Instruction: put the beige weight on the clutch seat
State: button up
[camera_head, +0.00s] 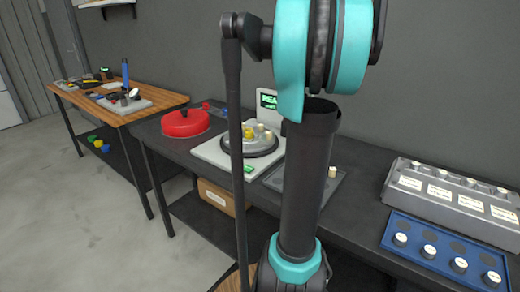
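A small beige cylinder (332,171), which looks like the beige weight, stands on a dark flat tray (333,190) right of my arm. To its left, a round grey unit with a dark ring (249,147) sits on a pale base; it may hold the clutch seat, but I cannot tell which part is the seat. Small pale and tan cylindrical parts (264,134) stand on its top. My arm crosses the middle of the view and hides part of the unit and tray. My gripper is not in view.
A green-lit screen (268,101) stands behind the unit, with a red round lid (185,123) to its left. On the right are a grey labelled rack (450,195) and a blue tray (413,253) with several pale-topped pieces. A wooden table (152,107) stands farther left.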

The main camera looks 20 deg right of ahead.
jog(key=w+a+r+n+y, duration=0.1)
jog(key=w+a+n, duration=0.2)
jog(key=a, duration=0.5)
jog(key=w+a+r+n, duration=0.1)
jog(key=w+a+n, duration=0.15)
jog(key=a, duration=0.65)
send_near(257, 147)
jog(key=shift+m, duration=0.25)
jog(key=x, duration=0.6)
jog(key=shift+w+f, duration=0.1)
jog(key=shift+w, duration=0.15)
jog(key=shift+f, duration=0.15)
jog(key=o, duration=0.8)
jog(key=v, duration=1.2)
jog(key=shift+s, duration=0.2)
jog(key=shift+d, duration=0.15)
